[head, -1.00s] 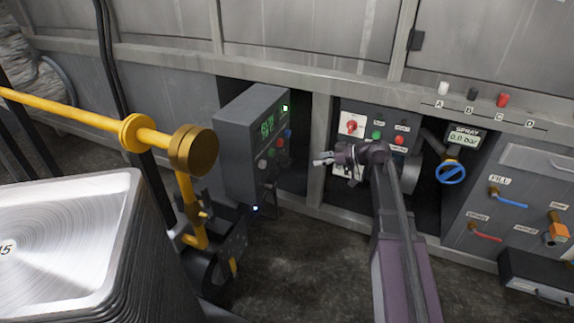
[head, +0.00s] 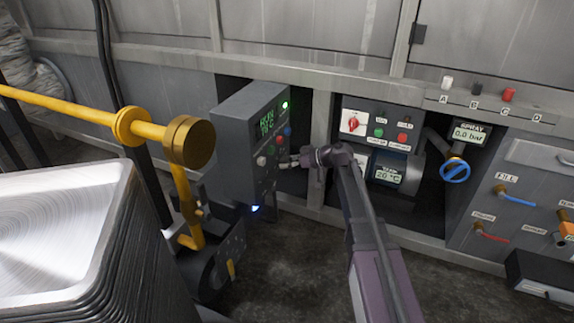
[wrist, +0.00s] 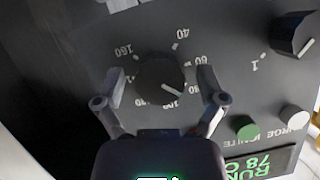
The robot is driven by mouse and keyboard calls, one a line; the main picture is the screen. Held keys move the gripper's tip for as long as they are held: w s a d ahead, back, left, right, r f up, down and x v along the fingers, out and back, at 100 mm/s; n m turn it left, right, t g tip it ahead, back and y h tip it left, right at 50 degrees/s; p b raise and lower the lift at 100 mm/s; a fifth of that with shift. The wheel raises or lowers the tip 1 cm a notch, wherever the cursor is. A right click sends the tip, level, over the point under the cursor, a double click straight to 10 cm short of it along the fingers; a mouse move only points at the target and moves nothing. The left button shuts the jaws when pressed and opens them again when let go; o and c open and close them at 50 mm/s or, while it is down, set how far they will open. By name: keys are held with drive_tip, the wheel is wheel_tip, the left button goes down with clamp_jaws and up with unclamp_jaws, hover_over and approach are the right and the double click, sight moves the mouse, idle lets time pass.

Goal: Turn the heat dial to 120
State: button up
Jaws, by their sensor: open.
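The heat dial (wrist: 160,80) is a round black knob on the dark panel of the grey control box (head: 238,150). In the wrist view its scale is upside down, with 40, 60 and 160 legible and the lower numbers partly covered. Its white pointer line points to the lower right, near the lower numbers; the exact value cannot be told. My gripper (wrist: 164,84) is open, with one finger on each side of the dial; contact cannot be told. In the head view my gripper (head: 286,162) is at the box's front, and the dial cannot be made out.
A second black knob (wrist: 295,36), a green button (wrist: 247,128) and a white button (wrist: 295,117) sit near the dial. The box's green display (head: 268,122) is lit. A pump panel (head: 376,125) stands to the right, a yellow pipe (head: 70,113) to the left.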

drive_tip(key=shift+a, duration=0.1)
drive_tip(key=shift+c, duration=0.2)
drive_tip(key=c, duration=1.1)
drive_tip(key=m+g+y+b, duration=0.1)
drive_tip(key=m+g, duration=0.1)
drive_tip(key=m, duration=0.1)
drive_tip(key=shift+f, duration=0.1)
drive_tip(key=shift+m+g+y+b, duration=0.4)
drive_tip(key=shift+m+b, duration=0.25)
drive_tip(key=shift+m, duration=0.35)
